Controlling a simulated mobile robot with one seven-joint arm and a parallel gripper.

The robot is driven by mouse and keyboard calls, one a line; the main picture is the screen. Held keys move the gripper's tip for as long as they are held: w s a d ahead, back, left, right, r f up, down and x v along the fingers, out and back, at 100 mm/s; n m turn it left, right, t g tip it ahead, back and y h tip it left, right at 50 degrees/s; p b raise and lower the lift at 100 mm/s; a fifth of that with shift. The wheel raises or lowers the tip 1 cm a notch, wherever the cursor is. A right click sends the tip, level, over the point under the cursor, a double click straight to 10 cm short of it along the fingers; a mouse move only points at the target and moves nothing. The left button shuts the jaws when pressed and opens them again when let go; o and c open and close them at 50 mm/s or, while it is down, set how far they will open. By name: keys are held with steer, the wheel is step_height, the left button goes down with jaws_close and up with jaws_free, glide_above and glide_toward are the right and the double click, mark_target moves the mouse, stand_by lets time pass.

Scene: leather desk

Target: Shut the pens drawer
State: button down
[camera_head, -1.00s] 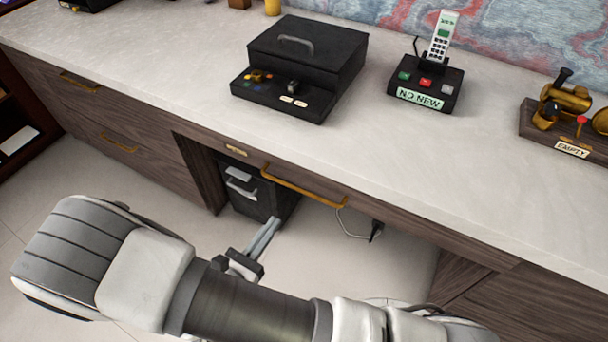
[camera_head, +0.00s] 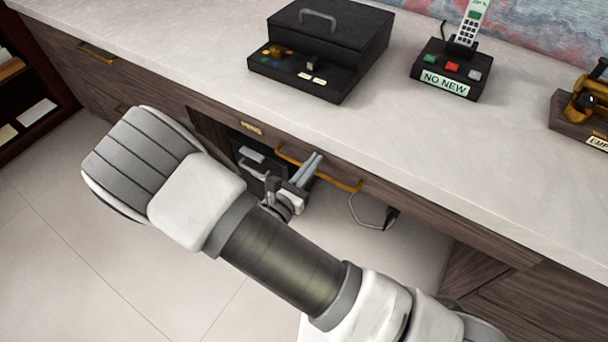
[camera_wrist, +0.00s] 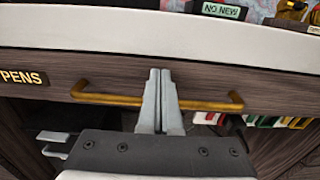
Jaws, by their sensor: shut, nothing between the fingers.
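The pens drawer (camera_head: 385,178) is a dark wood front under the pale desktop. Its brass label reads "PENS" in the wrist view (camera_wrist: 22,77), left of the brass bar handle (camera_wrist: 105,99). The handle also shows in the head view (camera_head: 338,180). No clear gap shows above the front, so I cannot tell how far it stands out. My gripper (camera_wrist: 160,72) is shut and empty, its fingers together and pointing at the drawer front. They cross in front of the handle near its middle; whether they touch it or the front, I cannot tell. It also shows in the head view (camera_head: 318,157).
A black box (camera_head: 335,45) and a phone on a black base (camera_head: 446,68) stand on the desktop (camera_head: 210,60). A brass device (camera_head: 585,100) is at the right. A dark unit (camera_head: 250,160) stands below the drawer. The floor (camera_head: 80,240) is clear at left.

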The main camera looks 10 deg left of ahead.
steer(key=shift+w+d, duration=0.1)
steer(key=shift+w, duration=0.1)
steer(key=shift+p+x, duration=0.35)
steer(key=shift+x, duration=0.8)
steer(key=shift+r, duration=0.1)
